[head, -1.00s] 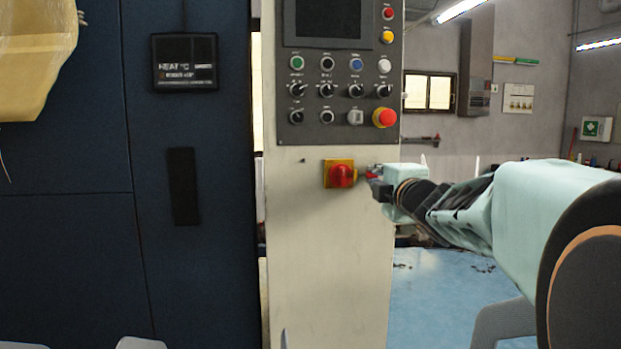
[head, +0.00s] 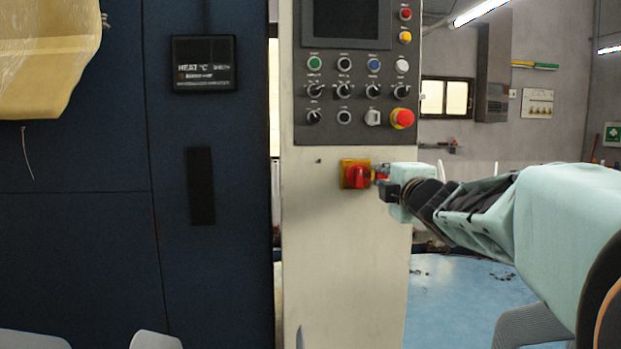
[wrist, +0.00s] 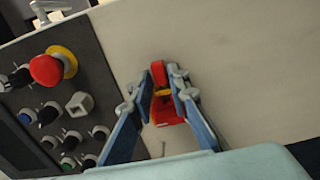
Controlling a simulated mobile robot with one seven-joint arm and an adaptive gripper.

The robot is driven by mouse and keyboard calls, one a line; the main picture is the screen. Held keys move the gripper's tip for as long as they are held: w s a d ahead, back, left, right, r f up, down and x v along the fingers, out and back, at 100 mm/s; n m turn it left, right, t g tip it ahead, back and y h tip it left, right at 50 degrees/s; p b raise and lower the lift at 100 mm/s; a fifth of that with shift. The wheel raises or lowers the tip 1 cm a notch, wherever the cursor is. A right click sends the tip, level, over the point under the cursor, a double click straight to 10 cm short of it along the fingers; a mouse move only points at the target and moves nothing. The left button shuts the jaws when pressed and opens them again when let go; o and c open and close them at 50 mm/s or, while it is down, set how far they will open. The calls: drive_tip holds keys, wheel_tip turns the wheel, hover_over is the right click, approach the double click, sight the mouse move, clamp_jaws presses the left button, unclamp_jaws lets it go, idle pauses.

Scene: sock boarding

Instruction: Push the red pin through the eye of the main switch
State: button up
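The main switch (head: 348,182) is a yellow plate with a red knob, low on the cream panel. My gripper (head: 384,180) is just right of the knob and very close to it. The fingers seem shut on the pin. The eye cannot be made out, and I cannot tell whether the pin touches it.
A dark control board (head: 345,130) with several buttons and a red emergency stop (head: 402,118) is just above the switch. A dark blue cabinet (head: 90,240) stands to the left. The cream panel (head: 345,260) below the switch is clear.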

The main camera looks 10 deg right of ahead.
drive_tip(key=shift+o, duration=1.4)
drive_tip(key=shift+d, duration=0.1)
